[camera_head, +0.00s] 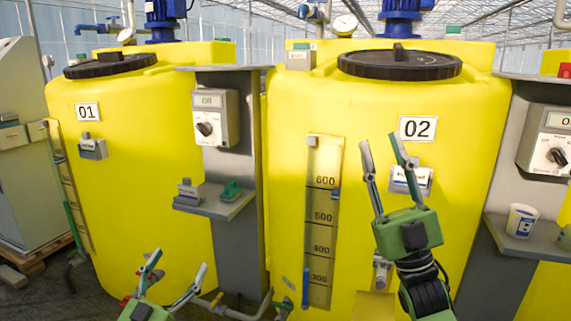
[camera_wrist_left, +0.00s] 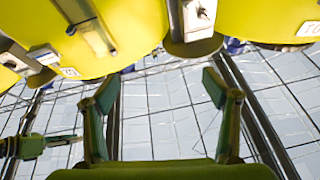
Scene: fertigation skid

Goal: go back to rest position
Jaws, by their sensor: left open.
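My left gripper (camera_head: 178,260) is low in the head view, in front of the lower part of tank 01 (camera_head: 140,200). Its two fingers are spread and hold nothing. In the left wrist view its fingertips (camera_wrist_left: 160,88) stand apart with nothing between them. My right gripper (camera_head: 381,140) points upward in front of tank 02 (camera_head: 460,130), below and left of the 02 label (camera_head: 418,128). Its fingers are apart and empty. One finger partly covers the small label holder (camera_head: 424,180) on that tank.
A grey shelf (camera_head: 232,208) with a green item (camera_head: 231,190) and a grey block (camera_head: 188,192) stands between the tanks. A white cup (camera_head: 521,220) stands on the right shelf (camera_head: 535,243). A control box (camera_head: 215,118) hangs above the middle shelf. Pipes (camera_head: 235,312) run low between the tanks.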

